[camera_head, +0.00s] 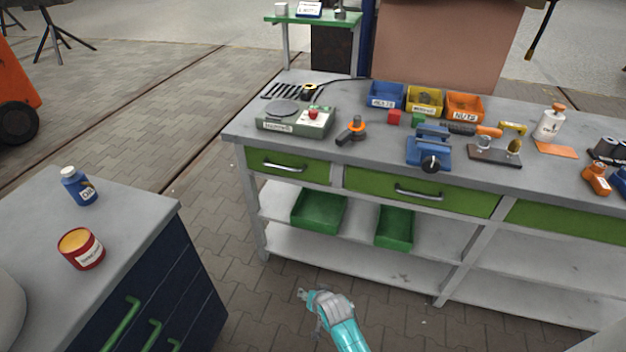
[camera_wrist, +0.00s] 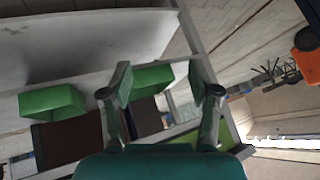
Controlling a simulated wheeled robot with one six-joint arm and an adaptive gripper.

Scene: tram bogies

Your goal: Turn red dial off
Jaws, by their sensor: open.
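The red dial (camera_head: 312,113) is a small red knob on a green and grey hotplate unit (camera_head: 296,121) with a round dark plate and a label. The unit stands at the left end of the workbench top. Which way the dial is turned is too small to tell. My gripper (camera_head: 308,296) is low in front of the bench, well below and away from the dial. In the wrist view my gripper (camera_wrist: 161,76) shows two spread fingers with nothing between them. The dial is not seen in the wrist view.
A dark cabinet (camera_head: 150,270) stands at left. Floor between them is free.

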